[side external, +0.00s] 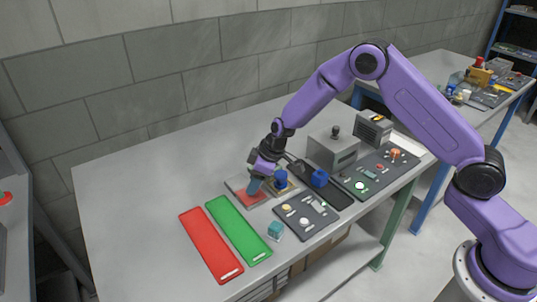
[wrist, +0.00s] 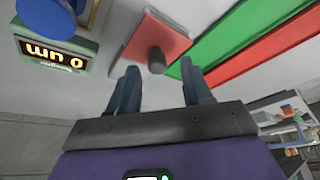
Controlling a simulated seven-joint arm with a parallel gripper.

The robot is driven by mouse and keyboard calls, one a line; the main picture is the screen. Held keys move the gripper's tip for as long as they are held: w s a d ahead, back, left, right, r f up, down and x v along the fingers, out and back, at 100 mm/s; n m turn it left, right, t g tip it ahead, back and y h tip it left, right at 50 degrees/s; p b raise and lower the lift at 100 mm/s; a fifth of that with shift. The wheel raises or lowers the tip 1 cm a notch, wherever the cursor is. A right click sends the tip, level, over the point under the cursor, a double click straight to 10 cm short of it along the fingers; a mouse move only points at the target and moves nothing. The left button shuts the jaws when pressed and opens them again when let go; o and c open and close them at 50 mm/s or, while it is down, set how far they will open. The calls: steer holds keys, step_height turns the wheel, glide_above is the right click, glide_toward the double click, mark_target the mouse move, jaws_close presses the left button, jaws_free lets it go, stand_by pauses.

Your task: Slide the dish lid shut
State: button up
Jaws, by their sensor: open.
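A red square plate with a dark round knob (wrist: 156,60) shows in the wrist view (wrist: 140,35); I take it as the dish lid. In the side view the red plate (side external: 254,196) sits on a pale flat base (side external: 234,184), partly hidden by my gripper. My gripper (wrist: 159,67) is open and empty, pointing down at the plate, and it also shows in the side view (side external: 254,186). In the wrist view the knob appears between the two fingertips, with a gap on each side. I cannot tell how far the dish is covered.
A blue-topped device (side external: 281,179) with a lit display (wrist: 55,54) stands close beside the plate. Red (side external: 210,245) and green (side external: 238,230) strips lie in front. A teal cube (side external: 275,230), dark control panels (side external: 307,214) and a grey box (side external: 332,150) are nearby. The table's left side is clear.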

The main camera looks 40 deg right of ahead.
steer(key=v, duration=1.5)
steer(key=shift+r, duration=0.35)
steer(key=shift+s, duration=0.2)
steer(key=s+a+r+n+g, duration=0.1)
steer(key=s+r+n+g, duration=0.15)
steer(key=s, duration=1.65)
steer(key=s+d+h, duration=0.1)
steer(key=s+d, duration=0.3)
steer(key=s, duration=0.4)
steer(key=s+d+r+n+h, duration=0.1)
steer(key=s+d, duration=0.3)
steer(key=s, duration=0.5)
steer(key=shift+d+h, duration=0.3)
steer(key=shift+h, duration=0.1)
steer(key=shift+w+r+g, duration=0.1)
steer(key=shift+g, duration=0.15)
